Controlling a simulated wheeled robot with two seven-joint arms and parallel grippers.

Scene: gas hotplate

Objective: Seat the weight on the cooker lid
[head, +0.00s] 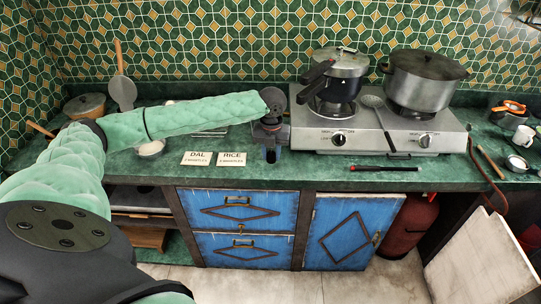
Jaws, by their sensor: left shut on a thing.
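The pressure cooker (337,90) stands on the left burner of the hotplate, its black handles pointing left toward the viewer. Its grey metal lid (341,64) is on top, with a small fitting near the middle. My left gripper (271,156) points down over the counter, just left of the hotplate and lower than the lid. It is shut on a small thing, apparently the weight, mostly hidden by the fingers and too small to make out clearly. It is apart from the cooker. My right gripper is not in view.
A large covered pot (422,82) stands on the right burner of the hotplate (365,138). A ladle (375,105) lies between the burners. DAL (197,158) and RICE (232,158) cards lie left of my gripper. A black-and-red stick (385,168) lies in front of the hotplate.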

